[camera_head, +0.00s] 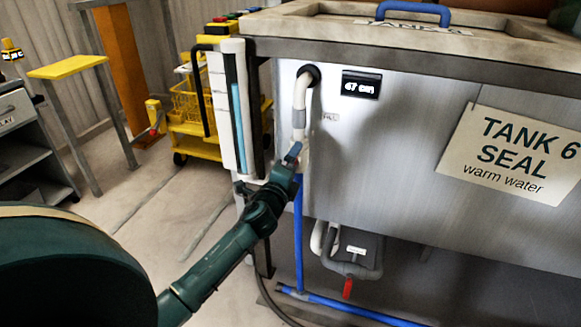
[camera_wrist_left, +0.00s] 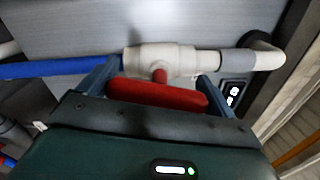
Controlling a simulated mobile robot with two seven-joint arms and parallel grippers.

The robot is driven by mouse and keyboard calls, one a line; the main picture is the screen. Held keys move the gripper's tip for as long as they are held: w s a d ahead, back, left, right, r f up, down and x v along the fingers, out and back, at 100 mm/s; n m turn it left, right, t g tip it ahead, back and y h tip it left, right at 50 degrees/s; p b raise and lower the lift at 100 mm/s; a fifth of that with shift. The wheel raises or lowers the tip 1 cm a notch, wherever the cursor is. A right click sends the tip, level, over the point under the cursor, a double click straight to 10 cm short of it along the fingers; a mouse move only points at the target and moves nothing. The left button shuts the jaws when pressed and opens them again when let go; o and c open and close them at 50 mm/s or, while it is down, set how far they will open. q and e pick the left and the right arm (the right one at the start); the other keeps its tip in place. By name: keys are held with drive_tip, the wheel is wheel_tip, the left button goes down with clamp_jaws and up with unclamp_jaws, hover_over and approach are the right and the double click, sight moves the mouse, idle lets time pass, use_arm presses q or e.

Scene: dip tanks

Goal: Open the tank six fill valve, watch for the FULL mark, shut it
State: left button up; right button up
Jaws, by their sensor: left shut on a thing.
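Tank six (camera_head: 400,140) is a grey metal tank with a sign (camera_head: 512,150) reading "TANK 6 SEAL warm water". Its dark display (camera_head: 361,85) appears to read 67 cm. The white fill pipe (camera_head: 300,92) comes down its left side to the fill valve. In the left wrist view the valve body (camera_wrist_left: 160,60) is cream, and its red lever (camera_wrist_left: 157,96) lies nearly along the pipe. My left gripper (camera_head: 292,155) is shut on the lever, which sits between its fingers (camera_wrist_left: 157,82). A tube with a blue column (camera_head: 238,115) stands at the tank's left; no FULL mark is legible.
A second red lever (camera_head: 347,288) hangs from pipework below the tank. A blue pipe (camera_head: 299,235) runs down to the floor. A yellow cart (camera_head: 192,105) stands behind, left of the tank. The floor left of the tank is largely clear.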

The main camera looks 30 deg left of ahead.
use_arm(q)
drive_tip(key=shift+f+n, duration=0.1)
drive_tip(key=shift+n, duration=1.5)
drive_tip(key=o, duration=0.7)
drive_tip(key=shift+s, duration=0.1)
drive_tip(key=p+v, duration=0.1)
drive_tip(key=v, duration=1.2)
